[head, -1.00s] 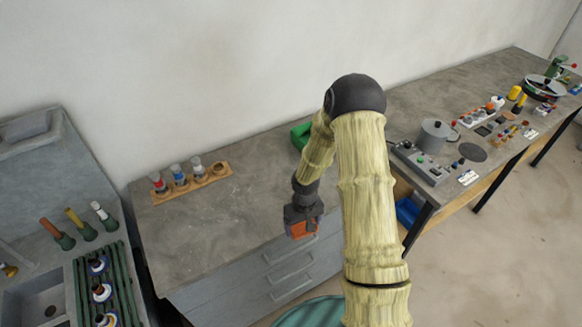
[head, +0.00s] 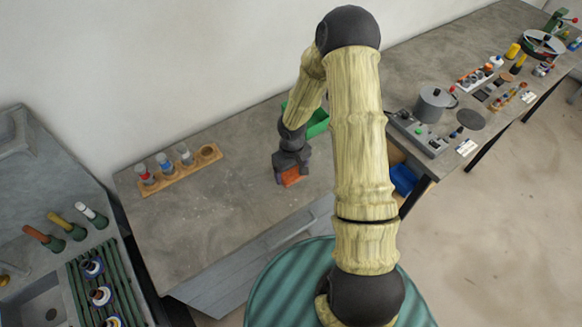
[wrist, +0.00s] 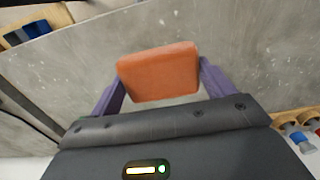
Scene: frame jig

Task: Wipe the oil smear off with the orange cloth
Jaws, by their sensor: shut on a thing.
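The orange cloth (head: 291,178) is a thick, block-like pad. My gripper (head: 288,164) is shut on it over the grey worktop (head: 235,205). In the wrist view the cloth (wrist: 158,75) sits between my two purple fingers. I cannot tell whether the cloth touches the worktop. Pale specks (head: 205,195) show on the worktop to the left of my gripper. I cannot make out a clear oil smear; part of the top is hidden by my arm and gripper.
A wooden rack (head: 180,175) with several small bottles stands at the worktop's back left. A green bin (head: 317,124) is behind my arm. A second bench with a grey pot (head: 434,104) lies to the right. The worktop's middle left is free.

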